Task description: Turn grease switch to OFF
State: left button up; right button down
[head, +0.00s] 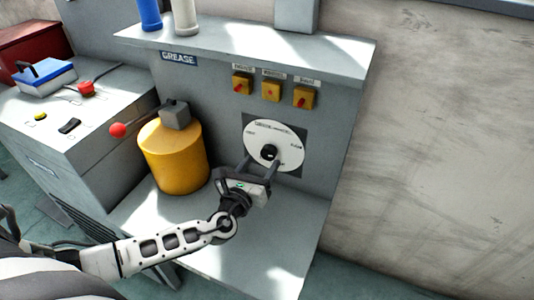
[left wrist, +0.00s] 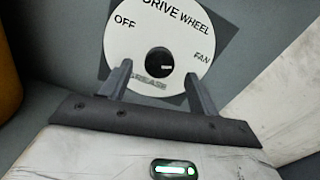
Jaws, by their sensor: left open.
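The grease switch is a round white dial (head: 287,137) with a black knob (head: 268,152) at its centre, on the grey cabinet's front. In the left wrist view the dial (left wrist: 140,30) reads OFF at upper left, DRIVE WHEEL at top, FAN at right and GREASE at the bottom. A small pale mark shows at the right of the knob (left wrist: 157,60); its exact setting is hard to tell. My left gripper (head: 261,162) is open in front of the dial. Its fingertips stand apart on both sides below the knob, with no clear contact. My right gripper is not in view.
A yellow grease drum (head: 172,158) with a red-knobbed lever stands on the cabinet's shelf (head: 265,235), left of the dial. Several yellow switches with red knobs (head: 272,90) sit above the dial. A grey console (head: 40,135) is at left. A bare wall (head: 450,130) is at right.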

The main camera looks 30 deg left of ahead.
aim_at(267, 155)
pick_arm(q)
jog(key=w, duration=0.4)
jog(key=shift+w+a, duration=0.15)
jog(key=shift+w, duration=0.25)
jog(key=c, duration=1)
